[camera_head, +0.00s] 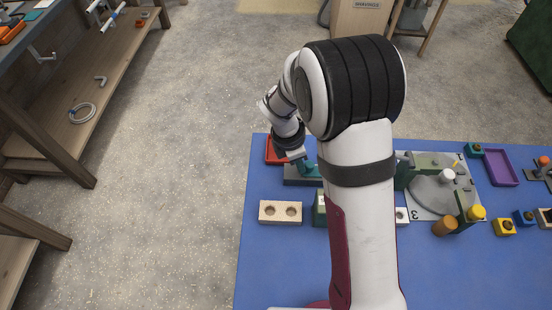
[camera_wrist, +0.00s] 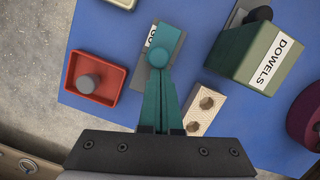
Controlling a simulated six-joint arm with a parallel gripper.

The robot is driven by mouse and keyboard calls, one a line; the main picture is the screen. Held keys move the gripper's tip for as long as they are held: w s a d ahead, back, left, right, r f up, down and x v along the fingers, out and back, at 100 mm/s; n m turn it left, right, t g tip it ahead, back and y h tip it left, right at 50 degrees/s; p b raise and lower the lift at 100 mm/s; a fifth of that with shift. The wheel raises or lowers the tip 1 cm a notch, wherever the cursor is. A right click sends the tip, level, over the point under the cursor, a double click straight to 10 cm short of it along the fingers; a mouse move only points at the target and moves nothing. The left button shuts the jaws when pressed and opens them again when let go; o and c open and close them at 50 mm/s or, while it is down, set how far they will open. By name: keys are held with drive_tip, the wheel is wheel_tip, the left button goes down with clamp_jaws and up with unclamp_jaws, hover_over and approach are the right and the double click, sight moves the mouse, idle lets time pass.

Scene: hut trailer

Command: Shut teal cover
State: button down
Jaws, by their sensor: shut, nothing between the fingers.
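The teal cover (camera_wrist: 169,38) has a round teal knob (camera_wrist: 157,57) and lies over a grey base (camera_head: 298,178) with a white label, partly hidden. In the wrist view my gripper (camera_wrist: 161,76) is shut, its teal fingers together and empty. Their tips are right at the near side of the knob; I cannot tell whether they touch it. In the head view my gripper (camera_head: 305,163) is low over the grey base, beside the teal part (camera_head: 311,170). How far the cover is open cannot be told.
A red tray (camera_wrist: 111,90) with a grey cylinder is beside the base. A pale two-hole block (camera_head: 280,223) and a green DOWELS box (camera_wrist: 241,62) stand close by. A grey dial board (camera_head: 427,205) and several coloured blocks fill the right side of the blue table (camera_head: 262,278).

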drive_tip(key=a, duration=0.2)
drive_tip(key=s+a, duration=0.1)
drive_tip(key=a, duration=0.1)
drive_tip(key=shift+s, duration=0.15)
drive_tip(key=w+v, duration=0.1)
drive_tip(key=v, duration=0.9)
drive_tip(key=s+d+r+m+y, duration=0.1)
drive_tip(key=s+d+r+m, duration=0.15)
drive_tip(key=s+m, duration=0.25)
drive_tip(key=s+d+r+m+g, duration=0.1)
drive_tip(key=s+d+r+m, duration=0.15)
drive_tip(key=s+m, duration=0.2)
drive_tip(key=s+d+r+m+y, duration=0.1)
drive_tip(key=s+d+m, duration=0.3)
drive_tip(key=s+m, duration=0.15)
drive_tip(key=s+m+y, duration=0.2)
drive_tip(key=s+m, duration=0.7)
drive_tip(key=m, duration=0.3)
drive_tip(key=shift+s, duration=0.25)
